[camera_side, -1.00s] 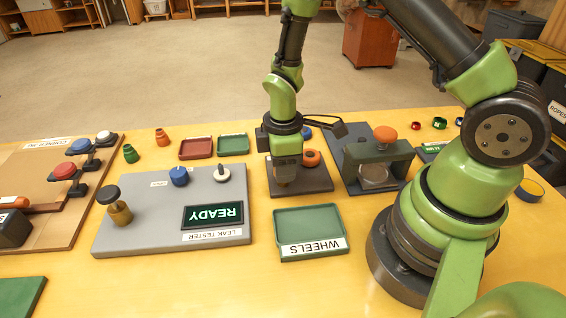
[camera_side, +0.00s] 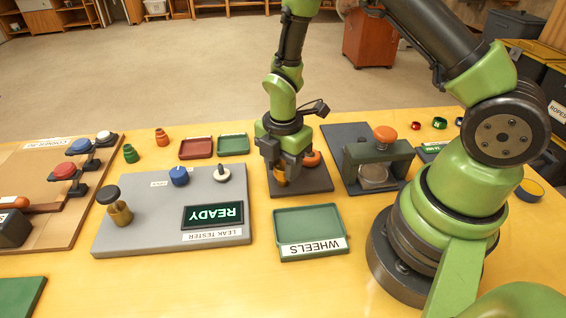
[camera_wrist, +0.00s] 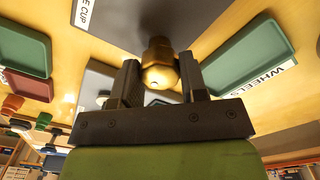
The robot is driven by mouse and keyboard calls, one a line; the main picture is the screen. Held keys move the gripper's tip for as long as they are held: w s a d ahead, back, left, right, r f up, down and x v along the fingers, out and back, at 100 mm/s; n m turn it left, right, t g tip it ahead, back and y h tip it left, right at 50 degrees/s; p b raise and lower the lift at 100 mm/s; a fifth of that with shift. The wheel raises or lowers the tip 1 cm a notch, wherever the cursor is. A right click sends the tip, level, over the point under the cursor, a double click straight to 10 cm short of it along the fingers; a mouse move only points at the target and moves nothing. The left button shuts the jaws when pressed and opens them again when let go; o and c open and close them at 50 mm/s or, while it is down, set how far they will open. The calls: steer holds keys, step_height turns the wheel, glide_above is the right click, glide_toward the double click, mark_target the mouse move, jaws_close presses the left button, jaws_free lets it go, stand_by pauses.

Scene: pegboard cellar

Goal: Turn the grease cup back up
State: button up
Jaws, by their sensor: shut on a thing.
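The grease cup, a small brass piece, sits between the jaws of my gripper (camera_side: 283,171). In the side view only a sliver of the brass cup (camera_side: 280,177) shows between the fingers, low over a dark plate (camera_side: 314,187). In the wrist view the cup (camera_wrist: 160,68) shows a rounded body and a narrower collar, with one finger on each side. My gripper (camera_wrist: 162,85) is shut on it. The fingers hide much of the cup, and I cannot tell whether it touches the plate.
An orange knob (camera_side: 313,158) stands on the dark plate, close right of my gripper. A green WHEELS tray (camera_side: 308,220) lies in front. The grey leak tester (camera_side: 150,236) with its READY display is at left, a press-like fixture (camera_side: 350,168) at right.

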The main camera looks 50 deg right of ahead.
mark_target(283, 165)
stand_by(0.4)
steer(key=o, duration=0.9)
steer(key=shift+r, duration=0.1)
step_height(283, 165, up, 10)
steer(key=shift+f, duration=0.1)
